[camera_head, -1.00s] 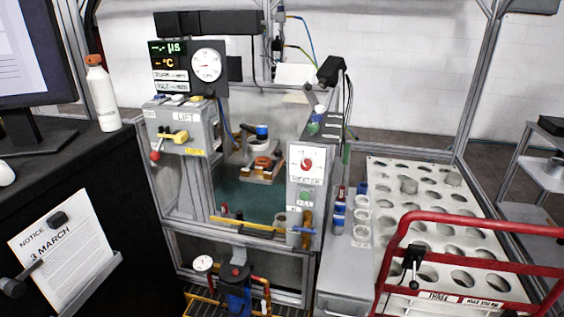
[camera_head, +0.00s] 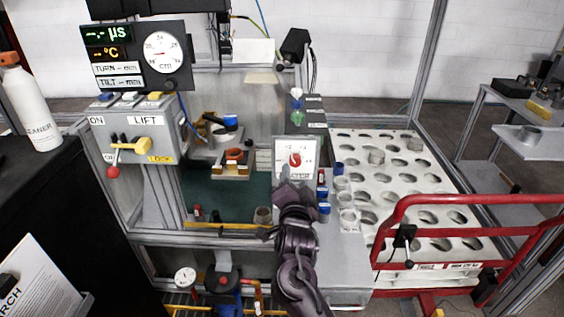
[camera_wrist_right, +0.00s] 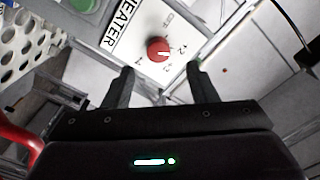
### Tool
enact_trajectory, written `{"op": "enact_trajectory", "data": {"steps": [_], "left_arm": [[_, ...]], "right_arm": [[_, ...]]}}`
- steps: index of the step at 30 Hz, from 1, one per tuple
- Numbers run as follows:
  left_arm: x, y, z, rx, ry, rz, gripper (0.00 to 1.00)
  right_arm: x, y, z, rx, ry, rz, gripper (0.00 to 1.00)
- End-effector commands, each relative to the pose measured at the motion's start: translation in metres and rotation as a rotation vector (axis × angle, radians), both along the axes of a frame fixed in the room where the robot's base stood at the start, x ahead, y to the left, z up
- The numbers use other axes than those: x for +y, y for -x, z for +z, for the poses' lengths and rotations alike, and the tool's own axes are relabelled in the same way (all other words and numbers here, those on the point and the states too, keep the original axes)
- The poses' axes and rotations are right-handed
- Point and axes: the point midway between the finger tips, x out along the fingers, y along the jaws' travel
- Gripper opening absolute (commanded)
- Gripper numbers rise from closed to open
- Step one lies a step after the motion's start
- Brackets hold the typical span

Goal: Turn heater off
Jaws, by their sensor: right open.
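The heater panel (camera_head: 308,151) is a white plate with a red knob (camera_head: 295,159) on the front of the grey post. In the right wrist view the heater panel (camera_wrist_right: 127,30) shows its label, an OFF mark and number marks around the red knob (camera_wrist_right: 158,49). The knob's white pointer line is turned away from OFF, toward the numbers. My right gripper (camera_head: 287,180) is just below the panel in the head view. In the right wrist view its two fingers (camera_wrist_right: 160,82) are apart, with the knob ahead of the gap and nothing between them. My left gripper is not in view.
A lift box (camera_head: 140,135) with levers stands left of the heater. A red rail (camera_head: 460,198) and a white rack with holes (camera_head: 400,180) are at the right. Small blue-capped vials (camera_head: 323,210) stand close beside my right arm.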

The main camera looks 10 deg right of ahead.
Motion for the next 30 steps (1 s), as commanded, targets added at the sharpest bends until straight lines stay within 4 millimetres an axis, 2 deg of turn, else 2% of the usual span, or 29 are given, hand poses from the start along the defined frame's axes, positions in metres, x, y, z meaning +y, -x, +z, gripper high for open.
{"op": "enact_trajectory", "data": {"steps": [6,12,23,30], "left_arm": [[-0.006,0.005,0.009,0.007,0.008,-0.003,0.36],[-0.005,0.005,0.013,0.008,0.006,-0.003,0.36],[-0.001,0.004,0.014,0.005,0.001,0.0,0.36],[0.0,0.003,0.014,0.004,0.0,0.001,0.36]], "right_arm": [[-0.01,-0.036,0.003,0.0,0.005,0.0,0.52],[-0.016,-0.058,0.001,0.001,0.005,0.001,0.52],[-0.018,-0.064,-0.001,0.003,0.002,0.001,0.52],[-0.018,-0.063,-0.001,0.004,0.003,0.002,0.23]]}}
